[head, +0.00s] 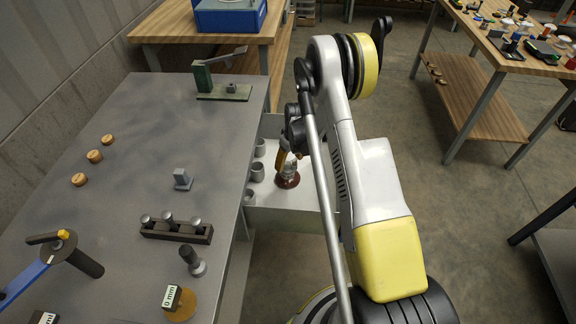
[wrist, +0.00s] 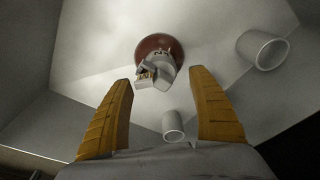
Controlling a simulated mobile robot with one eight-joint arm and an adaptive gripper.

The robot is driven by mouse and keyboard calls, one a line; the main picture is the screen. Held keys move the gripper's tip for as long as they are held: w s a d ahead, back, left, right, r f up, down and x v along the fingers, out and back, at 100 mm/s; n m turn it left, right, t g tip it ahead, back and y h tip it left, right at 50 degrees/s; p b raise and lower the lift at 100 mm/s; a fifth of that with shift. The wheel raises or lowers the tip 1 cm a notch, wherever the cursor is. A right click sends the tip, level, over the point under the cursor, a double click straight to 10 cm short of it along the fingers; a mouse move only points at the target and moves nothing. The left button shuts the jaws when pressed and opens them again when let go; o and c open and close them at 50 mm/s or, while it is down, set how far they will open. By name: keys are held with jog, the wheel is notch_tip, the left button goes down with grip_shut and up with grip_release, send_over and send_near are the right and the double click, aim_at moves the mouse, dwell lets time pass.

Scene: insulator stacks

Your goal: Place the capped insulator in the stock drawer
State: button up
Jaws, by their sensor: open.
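The capped insulator (head: 288,178) is a red-brown disc with a pale metal cap. It stands inside the open stock drawer (head: 292,222), on the light grey drawer floor as far as I can see. In the wrist view the insulator (wrist: 172,46) shows beyond my fingertips, cap facing toward me. My gripper (wrist: 160,76) is open, its two yellow-orange fingers apart with nothing between them. In the head view my gripper (head: 284,156) is just above the insulator, partly hidden by my arm. My arm also hides the drawer's right part.
The metal bench (head: 110,200) on the left carries a dark block with pegs (head: 176,230), a green fixture (head: 222,85) and wooden discs (head: 95,156).

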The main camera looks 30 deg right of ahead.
notch_tip(320, 180, up, 6)
jog(key=p, duration=0.2)
notch_tip(320, 180, up, 11)
send_over(291, 170)
jog(key=a, duration=0.4)
jog(key=s+a+r+m+t, duration=0.1)
jog(key=s+a+r, duration=0.2)
jog(key=r, duration=0.3)
jog(key=s+a+r+t, duration=0.1)
jog(key=s+a+r, duration=0.15)
jog(key=r, duration=0.45)
jog(key=s+a+r+t, duration=0.1)
jog(key=s+a+r, duration=0.1)
jog(key=s, duration=0.5)
jog(key=s+a+r+t, duration=0.1)
jog(key=s+a+r, duration=0.2)
jog(key=s, duration=0.3)
jog(key=s+a+r+m+t, duration=0.1)
jog(key=s+a+r, duration=0.2)
jog(key=s, duration=0.4)
jog(key=shift+s+a+r, duration=0.15)
jog(key=shift+s+a, duration=0.05)
jog(key=shift+s, duration=0.15)
jog(key=shift+d, duration=0.1)
